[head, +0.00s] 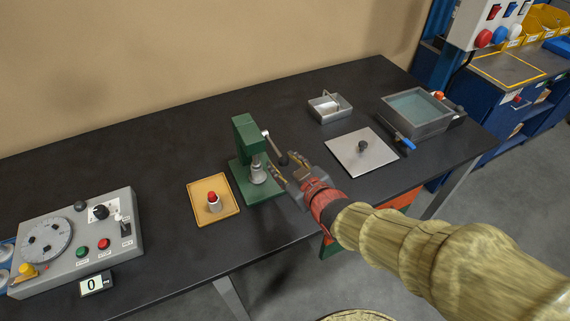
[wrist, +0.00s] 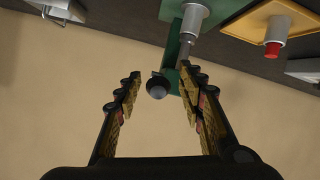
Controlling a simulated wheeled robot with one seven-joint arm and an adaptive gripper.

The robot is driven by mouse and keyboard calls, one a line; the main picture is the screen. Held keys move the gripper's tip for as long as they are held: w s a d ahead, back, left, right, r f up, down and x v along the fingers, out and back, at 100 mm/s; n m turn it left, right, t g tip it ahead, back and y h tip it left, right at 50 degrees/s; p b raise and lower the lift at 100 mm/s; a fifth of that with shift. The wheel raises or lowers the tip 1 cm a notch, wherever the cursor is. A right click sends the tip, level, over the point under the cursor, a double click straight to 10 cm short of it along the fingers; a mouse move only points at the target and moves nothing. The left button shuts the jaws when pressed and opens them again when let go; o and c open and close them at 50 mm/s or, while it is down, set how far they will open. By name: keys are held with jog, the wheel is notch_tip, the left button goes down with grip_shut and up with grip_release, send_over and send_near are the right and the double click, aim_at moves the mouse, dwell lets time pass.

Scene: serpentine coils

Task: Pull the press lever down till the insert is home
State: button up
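The green press (head: 247,137) stands on the dark bench, its silver ram or cup (head: 257,174) above the base. Its lever (head: 271,146) slants down to a dark knob (head: 283,160). In the wrist view the press (wrist: 182,42) is upside down, with the round black knob (wrist: 157,87) lying between my fingers as seen. My gripper (head: 285,170) is open at the right of the press, its fingers (wrist: 160,85) to either side of the knob with gaps showing. I cannot tell whether the knob is fully between them in depth. The insert cannot be made out.
A yellow tray (head: 228,206) with a red-topped metal piece (head: 213,201) sits left of the press. A grey control box (head: 75,250) is at far left. A metal plate (head: 372,165), small bin (head: 318,114) and water-filled tub (head: 391,126) stand to the right.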

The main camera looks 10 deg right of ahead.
jog(key=v, duration=1.2)
dwell(0.6)
jog(key=s+d+f+m+g+h, duration=0.3)
jog(key=s+d+m+g+h, duration=0.25)
jog(key=d, duration=0.65)
jog(key=s+a+r+m+g+y, duration=0.1)
jog(key=s+a+r+g, duration=0.1)
jog(key=s+a+r, duration=0.3)
jog(key=shift+s+y, duration=0.2)
jog(key=shift+y, duration=0.15)
